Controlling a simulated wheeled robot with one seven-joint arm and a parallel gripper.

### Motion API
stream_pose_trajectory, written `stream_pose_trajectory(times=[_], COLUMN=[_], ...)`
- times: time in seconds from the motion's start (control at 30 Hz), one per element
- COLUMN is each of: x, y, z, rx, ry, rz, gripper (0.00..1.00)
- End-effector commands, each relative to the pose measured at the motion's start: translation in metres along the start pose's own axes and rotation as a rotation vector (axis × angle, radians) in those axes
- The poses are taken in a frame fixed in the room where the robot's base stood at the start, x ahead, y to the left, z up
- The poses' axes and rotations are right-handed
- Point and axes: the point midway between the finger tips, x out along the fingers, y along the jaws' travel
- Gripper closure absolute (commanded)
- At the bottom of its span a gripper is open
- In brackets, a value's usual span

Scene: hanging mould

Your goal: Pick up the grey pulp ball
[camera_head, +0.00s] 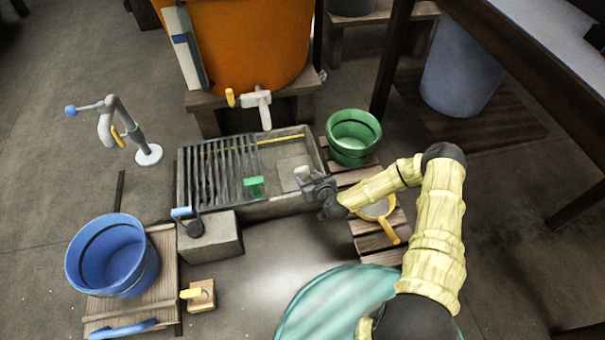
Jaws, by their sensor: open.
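A small pale grey lump (301,171), which looks like the grey pulp ball, is in the right part of the stone basin (252,211). It is small in the picture and partly covered by my gripper (306,182). My gripper reaches in from the right over the basin's right side, with its jaws open at the near side of the lump. I cannot tell whether the fingers touch it or stand around it.
A ribbed rack and a green block (254,186) occupy the basin's left and middle. A green bucket (353,138) and a yellow-handled pan (377,209) stand on slats to the right. A blue bucket (112,257) is at left. An orange tub (250,45) stands behind.

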Motion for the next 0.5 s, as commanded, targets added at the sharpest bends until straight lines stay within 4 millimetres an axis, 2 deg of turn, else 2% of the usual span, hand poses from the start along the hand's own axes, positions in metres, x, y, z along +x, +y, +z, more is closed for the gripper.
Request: stream_pose_trajectory(times=[0.4,0.5], x=[0.044,0.048], y=[0.002,0.002], z=[-0.003,-0.004], rx=[0.001,0.0], ry=[0.002,0.0], rz=[0.001,0.0], gripper=[0.47,0.47])
